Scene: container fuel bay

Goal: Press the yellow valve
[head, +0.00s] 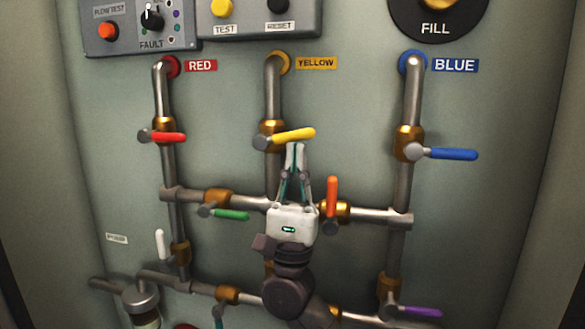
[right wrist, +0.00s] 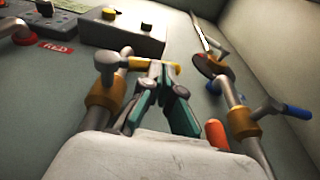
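The yellow valve (head: 294,135) has a yellow lever on a brass body, on the pipe below the YELLOW label. Its lever points right and tilts slightly up. My right gripper (head: 295,147) is just below the lever, fingers pointing up and tips together. In the right wrist view the gripper's fingertips (right wrist: 161,72) overlap the yellow lever (right wrist: 175,68) and hide part of it. I cannot tell whether they touch it. Nothing shows held between the fingers. My left gripper is not in view.
A red lever (head: 168,137) is to the left and a blue lever (head: 453,154) to the right. An orange lever (head: 332,196) stands upright close beside my right gripper. A green lever (head: 230,215) is lower left. A control box (head: 260,42) is above.

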